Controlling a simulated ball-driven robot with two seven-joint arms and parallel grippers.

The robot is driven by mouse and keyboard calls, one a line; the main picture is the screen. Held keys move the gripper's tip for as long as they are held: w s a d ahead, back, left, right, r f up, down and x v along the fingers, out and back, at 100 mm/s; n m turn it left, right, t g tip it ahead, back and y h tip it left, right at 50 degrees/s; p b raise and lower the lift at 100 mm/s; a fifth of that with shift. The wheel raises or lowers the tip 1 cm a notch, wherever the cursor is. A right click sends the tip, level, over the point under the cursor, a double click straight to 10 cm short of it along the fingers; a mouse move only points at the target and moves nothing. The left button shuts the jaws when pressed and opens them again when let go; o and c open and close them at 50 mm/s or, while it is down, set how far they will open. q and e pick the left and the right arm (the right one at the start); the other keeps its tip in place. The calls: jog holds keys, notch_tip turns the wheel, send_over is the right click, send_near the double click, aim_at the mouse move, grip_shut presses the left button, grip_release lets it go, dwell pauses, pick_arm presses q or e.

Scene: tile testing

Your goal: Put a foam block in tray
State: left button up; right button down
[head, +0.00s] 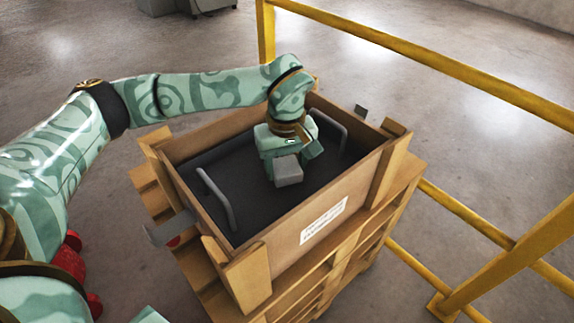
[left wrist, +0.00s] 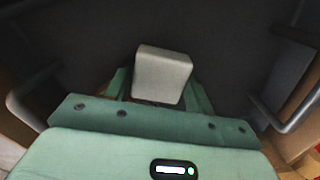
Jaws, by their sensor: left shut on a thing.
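A light grey foam block (head: 288,171) is held by my left gripper (head: 290,160), which is shut on it. The block also shows in the left wrist view (left wrist: 162,75), between the green fingers. The black tray (head: 205,162) with two grey handles lies inside a wooden crate. My left gripper and the block are over the tray's inside. I cannot tell whether the block touches the tray floor.
The wooden crate (head: 275,258) has raised corner posts and stands on wooden pallets (head: 335,275). One tray handle (head: 215,200) rises at the left and another (head: 329,132) at the right. A yellow railing (head: 420,68) runs behind and to the right.

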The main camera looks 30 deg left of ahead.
aim_at(286, 167)
pick_arm(q)
jog(key=shift+f, duration=0.55)
pick_arm(e)
jog(key=shift+d+r, duration=0.1)
jog(key=shift+d, duration=0.2)
pick_arm(q)
jog(key=o, duration=1)
jog(key=shift+r, duration=0.3)
notch_tip(286, 167, up, 13)
jog(key=p, duration=0.5)
jog(key=shift+f, duration=0.2)
pick_arm(e)
jog(key=shift+t, duration=0.3)
jog(key=r, duration=0.1)
jog(key=w+r, duration=0.2)
jog(key=r, duration=0.1)
jog(key=shift+a+r, duration=0.1)
jog(key=shift+a, duration=0.05)
